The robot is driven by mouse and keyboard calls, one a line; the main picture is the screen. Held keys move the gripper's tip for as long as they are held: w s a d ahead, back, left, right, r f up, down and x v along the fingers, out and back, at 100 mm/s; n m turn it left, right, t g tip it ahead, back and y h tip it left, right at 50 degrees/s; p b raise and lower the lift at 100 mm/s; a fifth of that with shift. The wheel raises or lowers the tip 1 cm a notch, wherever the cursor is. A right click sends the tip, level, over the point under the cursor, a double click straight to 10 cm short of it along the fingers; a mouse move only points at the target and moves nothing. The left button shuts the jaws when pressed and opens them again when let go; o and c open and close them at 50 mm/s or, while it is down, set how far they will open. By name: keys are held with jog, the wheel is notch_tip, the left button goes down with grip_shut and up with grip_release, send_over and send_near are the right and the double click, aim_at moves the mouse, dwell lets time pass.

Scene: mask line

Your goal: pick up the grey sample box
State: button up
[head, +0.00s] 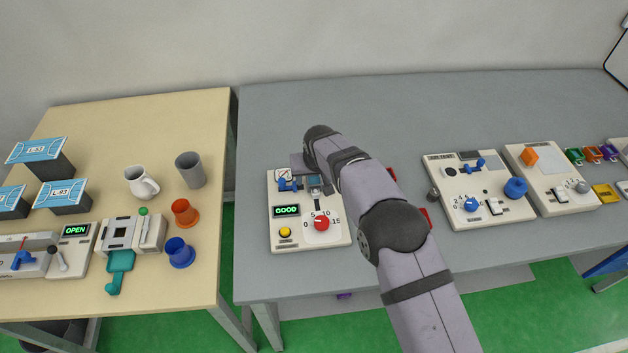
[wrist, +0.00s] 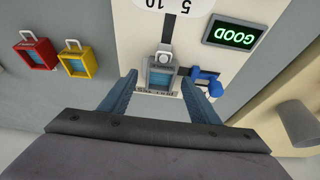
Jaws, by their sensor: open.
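The grey sample box (wrist: 161,75), with a pale blue window and a ring handle, sits on the white instrument panel (wrist: 135,40) in the wrist view. My gripper (wrist: 160,84) is open, its two blue-grey fingers on either side of the box in the picture. I cannot tell whether they reach down to it or touch it. In the head view the box (head: 315,192) shows partly below my wrist, near the top of the panel with the green GOOD display (head: 286,210). My fingers are mostly hidden there by my arm.
A blue lever (wrist: 206,80) stands close beside the box. A red box (wrist: 36,52) and a yellow box (wrist: 78,61) with handles stand to the left in the wrist view. A red knob (head: 321,223) is on the same panel. The grey table's back is clear.

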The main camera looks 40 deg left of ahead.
aim_at(314, 181)
jog(key=c, duration=1.1)
jog(key=shift+c, duration=0.2)
jog(key=shift+r, duration=0.1)
notch_tip(314, 181, up, 10)
jog(key=b, duration=0.3)
